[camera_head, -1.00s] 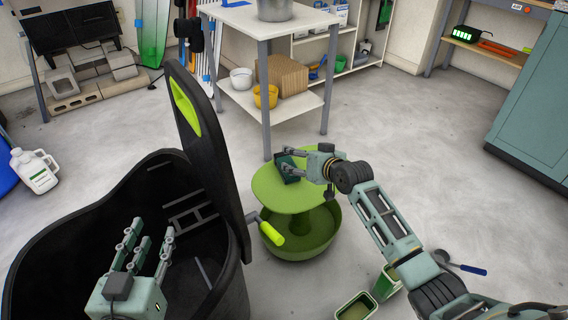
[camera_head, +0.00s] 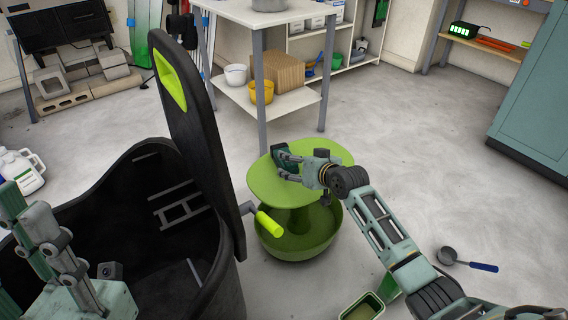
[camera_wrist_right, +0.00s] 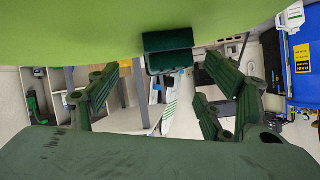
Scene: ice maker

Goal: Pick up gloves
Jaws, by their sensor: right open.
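I see nothing that I can clearly tell as gloves. A small dark green object (camera_head: 282,155) is at the left part of the round green tray top (camera_head: 335,153); I cannot tell what it is. My right gripper (camera_head: 284,165) is open at this object, with its fingers partly covering it. In the right wrist view the dark green object (camera_wrist_right: 168,52) shows between the two spread fingers of my right gripper (camera_wrist_right: 160,85), towards the green surface. My left gripper (camera_head: 45,235) is at the lower left, in front of the black bin; its jaw gap is unclear.
A large black bin (camera_head: 110,190) with a raised lid (camera_head: 190,120) stands left of the green stand. A white table (camera_head: 265,18) with a lower shelf stands behind. A scoop (camera_head: 465,260) and a green container (camera_head: 362,307) are on the floor at right. The floor behind right is free.

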